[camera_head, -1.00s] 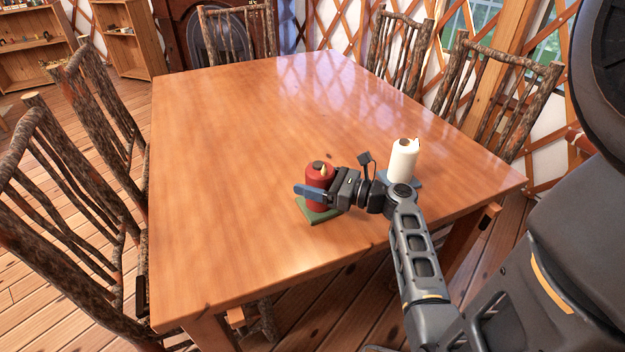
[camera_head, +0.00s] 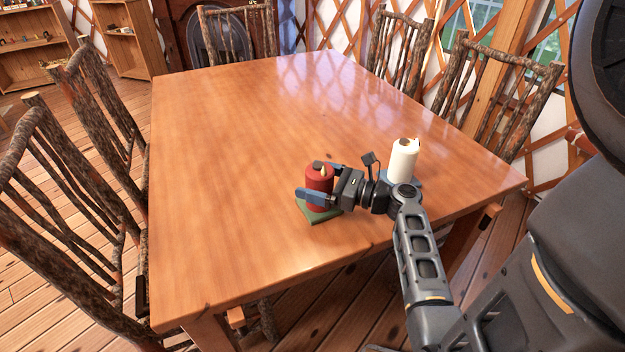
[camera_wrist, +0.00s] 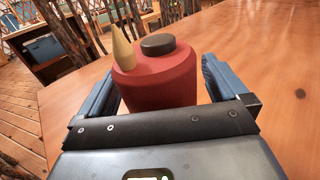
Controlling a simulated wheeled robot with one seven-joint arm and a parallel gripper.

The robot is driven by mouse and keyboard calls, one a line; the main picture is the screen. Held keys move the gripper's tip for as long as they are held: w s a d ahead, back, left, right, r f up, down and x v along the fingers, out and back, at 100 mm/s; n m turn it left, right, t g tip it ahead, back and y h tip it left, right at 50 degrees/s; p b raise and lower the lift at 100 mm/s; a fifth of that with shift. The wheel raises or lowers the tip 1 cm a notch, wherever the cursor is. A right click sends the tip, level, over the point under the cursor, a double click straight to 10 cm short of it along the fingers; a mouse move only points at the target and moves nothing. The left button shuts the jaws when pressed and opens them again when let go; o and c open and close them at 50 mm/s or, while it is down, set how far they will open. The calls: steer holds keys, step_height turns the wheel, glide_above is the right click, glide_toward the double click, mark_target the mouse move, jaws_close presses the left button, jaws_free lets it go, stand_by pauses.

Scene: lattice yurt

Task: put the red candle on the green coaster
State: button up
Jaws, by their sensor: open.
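The red candle (camera_head: 319,177) stands upright on the green coaster (camera_head: 318,215) near the front of the table. In the wrist view the red candle (camera_wrist: 160,78) fills the space between the fingers, with a dark round top and a pale pointed piece beside it. My gripper (camera_head: 308,188) is open around the candle, one finger on each side. In the wrist view my gripper (camera_wrist: 157,88) shows gaps between the candle and the fingers. The coaster's middle is hidden under the candle.
A white candle (camera_head: 403,160) stands on a blue coaster (camera_head: 416,181) to the right, close to my wrist. The wooden table (camera_head: 240,140) is otherwise bare, with free room to the left and back. Bark-covered chairs (camera_head: 100,120) stand around it.

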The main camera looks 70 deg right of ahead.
steer(key=s, duration=0.7)
steer(key=s+a+b, duration=0.1)
steer(key=s, duration=0.3)
stand_by(1.7)
